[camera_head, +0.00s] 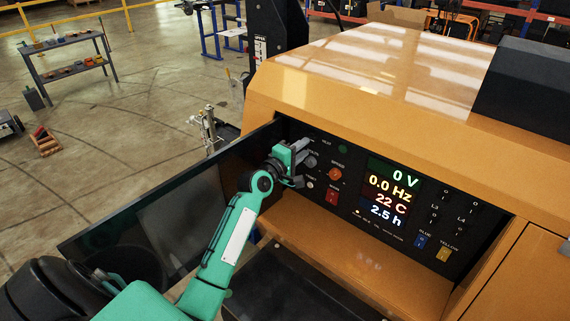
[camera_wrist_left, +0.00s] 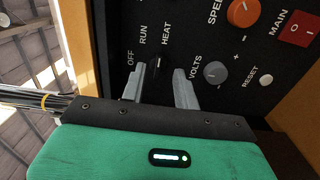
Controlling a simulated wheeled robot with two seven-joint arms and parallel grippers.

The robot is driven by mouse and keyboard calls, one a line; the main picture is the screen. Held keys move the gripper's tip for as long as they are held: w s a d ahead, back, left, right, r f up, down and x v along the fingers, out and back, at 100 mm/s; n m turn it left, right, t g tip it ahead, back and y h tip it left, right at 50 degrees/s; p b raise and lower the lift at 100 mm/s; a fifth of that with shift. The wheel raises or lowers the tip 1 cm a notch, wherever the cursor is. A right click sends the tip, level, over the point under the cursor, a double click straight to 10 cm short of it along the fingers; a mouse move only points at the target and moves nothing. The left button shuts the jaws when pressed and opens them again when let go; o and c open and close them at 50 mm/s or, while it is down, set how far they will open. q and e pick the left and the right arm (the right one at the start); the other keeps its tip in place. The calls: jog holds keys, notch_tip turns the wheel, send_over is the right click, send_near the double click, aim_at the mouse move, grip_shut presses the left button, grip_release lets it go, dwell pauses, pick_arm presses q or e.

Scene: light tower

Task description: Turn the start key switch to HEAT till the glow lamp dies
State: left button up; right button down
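The control panel (camera_head: 400,237) is a black face on the orange generator. In the left wrist view, the dark start key switch (camera_wrist_left: 156,67) sits below the OFF, RUN and HEAT labels, its exact angle hard to read. My left gripper (camera_head: 297,160) is at the panel's left part and hides the switch in the head view. In the left wrist view, its two grey fingers (camera_wrist_left: 158,78) are apart, one on each side of the switch; contact is unclear. A dim green lamp (camera_head: 343,149) shows above the orange knob; I cannot tell whether it is the glow lamp. My right gripper is not in view.
Near the switch are the orange speed knob (camera_wrist_left: 243,13), grey volts knob (camera_wrist_left: 215,72), reset button (camera_wrist_left: 266,80) and red main switch (camera_wrist_left: 297,29). The display (camera_head: 389,192) reads 0 V, 0.0 Hz, 22 C, 2.5 h. An open dark door (camera_head: 150,205) stands left of my forearm.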

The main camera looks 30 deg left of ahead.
pick_arm(q)
jog(key=s+a+b, duration=0.1)
jog(key=s, duration=0.7)
jog(key=shift+s+b, duration=0.3)
jog(key=shift+s, duration=0.05)
jog(key=shift+a, duration=0.15)
